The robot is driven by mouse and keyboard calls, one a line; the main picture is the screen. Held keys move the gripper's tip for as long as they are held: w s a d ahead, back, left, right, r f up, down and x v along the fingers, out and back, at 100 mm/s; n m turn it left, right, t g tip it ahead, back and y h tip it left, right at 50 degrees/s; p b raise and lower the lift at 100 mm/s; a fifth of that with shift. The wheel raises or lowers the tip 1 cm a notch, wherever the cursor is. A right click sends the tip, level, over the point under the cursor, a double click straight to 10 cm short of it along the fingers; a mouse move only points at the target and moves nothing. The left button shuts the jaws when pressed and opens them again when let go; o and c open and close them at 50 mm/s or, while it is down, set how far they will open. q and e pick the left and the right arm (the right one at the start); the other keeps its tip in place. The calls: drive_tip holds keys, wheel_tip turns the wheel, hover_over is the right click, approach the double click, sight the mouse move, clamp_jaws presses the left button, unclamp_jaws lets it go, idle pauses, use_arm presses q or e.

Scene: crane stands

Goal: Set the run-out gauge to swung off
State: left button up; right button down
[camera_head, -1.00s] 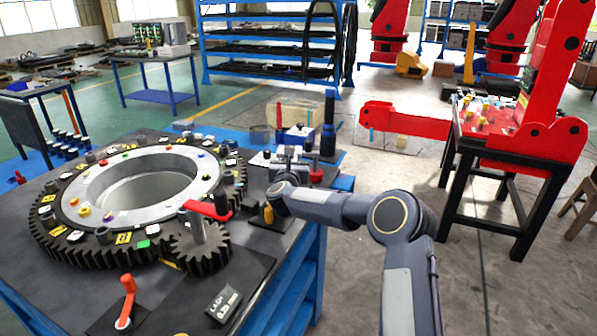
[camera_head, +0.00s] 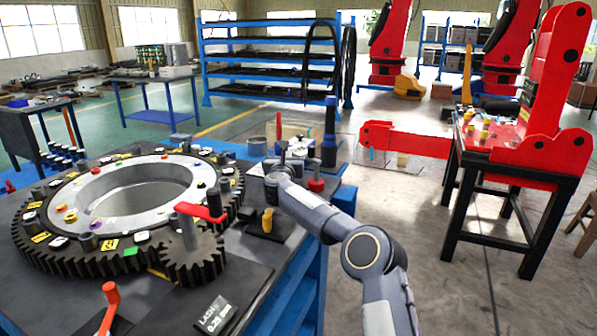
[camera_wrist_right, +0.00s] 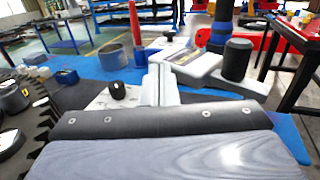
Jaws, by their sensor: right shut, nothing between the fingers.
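No part in view can be told for certain as the run-out gauge. The large dark toothed ring (camera_head: 50,258) lies on the bench with a small pinion (camera_head: 194,262) at its front right. A red crank handle (camera_head: 202,212) sits on the pinion's post. My right gripper (camera_wrist_right: 161,82) is shut and empty over the bench's back right part; in the head view my own wrist partly hides it. In the wrist view a black knob (camera_wrist_right: 118,90) on a pale plate is left of its fingers and a white block (camera_wrist_right: 187,64) is beyond them to the right. My left gripper is out of view.
A grey cup (camera_wrist_right: 115,58), a red post (camera_wrist_right: 137,38) and a dark cylinder (camera_wrist_right: 237,60) stand around the fingers. A LASH plate (camera_head: 215,314) and an orange-red lever (camera_head: 108,300) are at the bench front. Open floor (camera_head: 400,215) lies right of the bench.

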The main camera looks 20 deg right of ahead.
drive_tip(key=shift+w+d, duration=0.25)
idle(0.4)
drive_tip(key=b+v, duration=0.2)
drive_tip(key=v, duration=0.5)
drive_tip(key=shift+s+a+b, duration=0.25)
drive_tip(key=shift+s+b, duration=0.05)
drive_tip(key=shift+s, duration=0.05)
idle(0.4)
